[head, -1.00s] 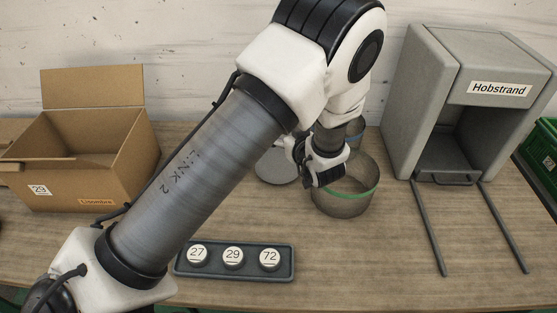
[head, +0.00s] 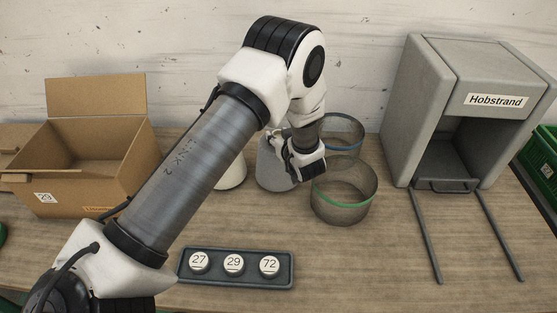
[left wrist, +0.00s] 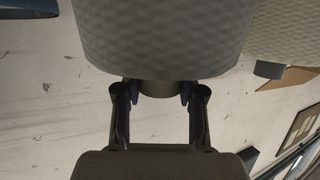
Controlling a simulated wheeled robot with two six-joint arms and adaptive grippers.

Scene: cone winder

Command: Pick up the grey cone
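The grey cone (head: 271,168) stands on the table left of the baskets, partly hidden behind my left gripper. In the left wrist view its wide textured body (left wrist: 165,38) fills the top middle, and its short dark tube end (left wrist: 160,89) shows between my fingers. My left gripper (head: 292,152) is beside the cone's right side in the head view. Its fingers (left wrist: 160,98) are apart, one on each side of the tube end. I see no clear grip on it, and the fingertips are partly hidden. My right gripper is not in view.
A cream cone (head: 231,176) stands left, partly behind my arm. A green-rimmed mesh basket (head: 343,205) is close right of the gripper, a blue-rimmed one (head: 345,128) behind. A cardboard box (head: 85,165), a numbered button tray (head: 235,284) and the grey Hobstrand housing (head: 418,115) surround them.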

